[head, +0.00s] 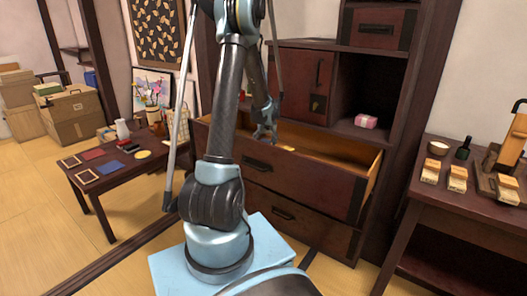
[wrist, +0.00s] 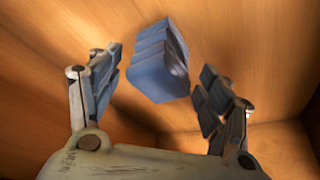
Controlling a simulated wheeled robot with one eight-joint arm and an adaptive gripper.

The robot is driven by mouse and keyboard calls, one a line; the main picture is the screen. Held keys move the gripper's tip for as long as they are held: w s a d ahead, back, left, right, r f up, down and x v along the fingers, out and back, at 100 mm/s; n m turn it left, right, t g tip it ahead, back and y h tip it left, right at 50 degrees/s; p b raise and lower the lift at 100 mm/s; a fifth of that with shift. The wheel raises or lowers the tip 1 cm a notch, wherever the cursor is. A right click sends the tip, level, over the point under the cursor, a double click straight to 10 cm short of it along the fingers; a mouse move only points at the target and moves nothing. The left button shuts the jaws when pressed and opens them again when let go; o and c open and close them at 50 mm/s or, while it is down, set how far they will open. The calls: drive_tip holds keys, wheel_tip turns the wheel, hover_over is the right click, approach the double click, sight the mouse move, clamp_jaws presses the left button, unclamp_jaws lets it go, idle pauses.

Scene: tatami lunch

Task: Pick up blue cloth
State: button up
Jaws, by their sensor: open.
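A blue folded cloth (wrist: 160,60), stacked in several layers, lies inside a wooden drawer in the wrist view. My gripper (wrist: 160,82) is open, with one finger on each side of the cloth in the picture and gaps on both sides. The cloth is seen ahead of the fingertips, and I cannot tell how far off it is. In the head view my gripper (head: 263,136) reaches down at the open drawer (head: 340,179) of the dark cabinet. The cloth is hidden there by the drawer front and my arm.
The drawer's wooden walls surround my gripper. A small yellow-orange item (head: 287,148) shows in the drawer. A pink bundle (head: 366,121) sits on the cabinet shelf. A low table (head: 98,188) with flat coloured pieces stands left, and a dark table (head: 440,207) with small items stands right.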

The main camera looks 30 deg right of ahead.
drive_tip(key=c, duration=1.1)
drive_tip(key=shift+c, duration=0.2)
